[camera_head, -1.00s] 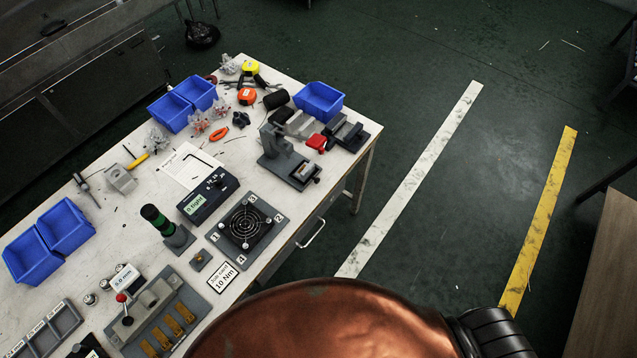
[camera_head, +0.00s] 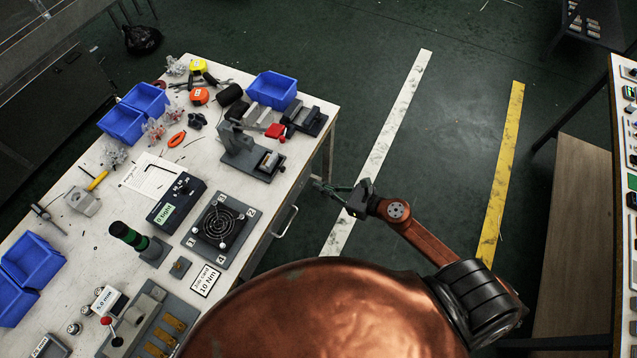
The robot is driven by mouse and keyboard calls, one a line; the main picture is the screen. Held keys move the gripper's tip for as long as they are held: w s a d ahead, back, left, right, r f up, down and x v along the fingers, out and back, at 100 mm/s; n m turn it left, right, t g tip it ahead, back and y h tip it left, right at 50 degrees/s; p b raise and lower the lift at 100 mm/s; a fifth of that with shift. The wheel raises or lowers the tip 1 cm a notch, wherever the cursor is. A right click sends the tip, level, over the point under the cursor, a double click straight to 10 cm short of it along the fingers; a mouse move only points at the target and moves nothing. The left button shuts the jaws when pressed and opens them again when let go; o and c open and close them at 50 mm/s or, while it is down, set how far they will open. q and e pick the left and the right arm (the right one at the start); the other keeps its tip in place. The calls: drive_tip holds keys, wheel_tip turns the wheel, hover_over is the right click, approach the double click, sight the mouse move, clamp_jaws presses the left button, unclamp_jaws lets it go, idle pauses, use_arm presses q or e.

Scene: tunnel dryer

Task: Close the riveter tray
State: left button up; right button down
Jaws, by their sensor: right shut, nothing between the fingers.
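A grey bench press (camera_head: 236,140), which looks like the riveter, stands near the right edge of the white table. Its low base extends toward the table edge and carries a small silver-topped block (camera_head: 270,162). I cannot tell for sure which part is its tray, or whether it is out or in. My right gripper (camera_head: 319,187) is shut and empty. It is off the table's right side, over the floor, to the right of a drawer handle (camera_head: 286,222) on the table front, apart from the press. My left gripper is not in view.
A blue bin (camera_head: 272,90) and a red-handled clamp (camera_head: 275,131) are behind the press. A second bench stands at far right. Open floor lies between.

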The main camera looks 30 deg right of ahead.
sight(285, 171)
drive_tip(key=x, duration=0.3)
drive_tip(key=r+x, duration=0.1)
drive_tip(key=x, duration=0.3)
drive_tip(key=p+x, duration=0.1)
drive_tip(key=x, duration=0.3)
drive_tip(key=shift+w+a+r, duration=0.1)
drive_tip(key=shift+w+a, duration=0.05)
drive_tip(key=shift+w, duration=0.1)
drive_tip(key=shift+w, duration=0.1)
